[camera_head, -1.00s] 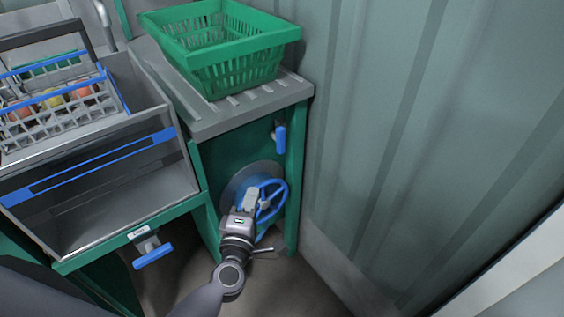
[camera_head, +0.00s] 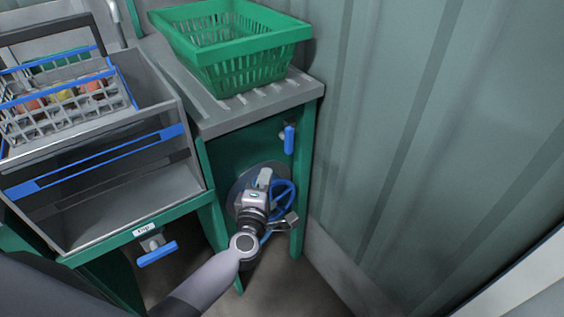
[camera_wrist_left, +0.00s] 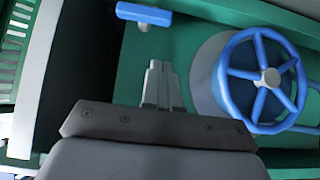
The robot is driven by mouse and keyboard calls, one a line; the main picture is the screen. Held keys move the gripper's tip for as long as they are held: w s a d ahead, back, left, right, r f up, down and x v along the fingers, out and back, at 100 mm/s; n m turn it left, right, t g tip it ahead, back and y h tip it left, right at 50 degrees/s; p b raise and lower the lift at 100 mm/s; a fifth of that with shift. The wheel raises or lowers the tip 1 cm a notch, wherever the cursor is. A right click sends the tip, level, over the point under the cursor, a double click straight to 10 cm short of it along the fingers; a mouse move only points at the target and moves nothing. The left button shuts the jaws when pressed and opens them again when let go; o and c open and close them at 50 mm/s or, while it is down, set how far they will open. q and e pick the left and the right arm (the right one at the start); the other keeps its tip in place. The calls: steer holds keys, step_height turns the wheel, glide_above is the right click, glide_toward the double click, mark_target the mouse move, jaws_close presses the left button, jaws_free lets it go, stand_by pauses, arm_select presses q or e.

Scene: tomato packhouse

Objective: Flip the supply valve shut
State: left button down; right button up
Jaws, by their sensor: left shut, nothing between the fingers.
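A blue lever handle (camera_head: 289,138) hangs down on the green stand's front, near its top right corner. It also shows at the top of the left wrist view (camera_wrist_left: 145,14). A second blue lever (camera_head: 155,252) sits under the grey basin, below a small label (camera_head: 144,231) too small to read. I cannot tell from the labels which is the supply valve. My left gripper (camera_head: 264,178) is shut and empty, in front of the blue handwheel (camera_head: 284,190) and below the upper lever. In the wrist view its fingers (camera_wrist_left: 160,85) are apart from lever and wheel.
A green basket (camera_head: 240,75) stands on the slatted grey top (camera_head: 225,118). A grey basin (camera_head: 185,120) with a wire basket of tomatoes (camera_head: 65,110) is at left. A corrugated wall (camera_head: 400,130) closes off the right side, close to the stand.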

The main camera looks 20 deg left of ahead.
mark_target(285, 151)
arm_select(q)
steer(key=shift+w+d+b, duration=0.35)
steer(key=shift+w, duration=0.85)
steer(key=shift+w+d+b, duration=0.3)
steer(key=shift+w+b, duration=0.05)
steer(key=shift+w, duration=0.9)
steer(key=shift+w+d+b, duration=0.35)
steer(key=shift+w, duration=0.85)
steer(key=shift+f+b, duration=0.25)
steer(key=shift+b, duration=0.55)
steer(key=shift+n+b, duration=0.3)
steer(key=shift+b, duration=0.05)
steer(key=shift+w+t, duration=0.1)
steer(key=shift+t, duration=0.2)
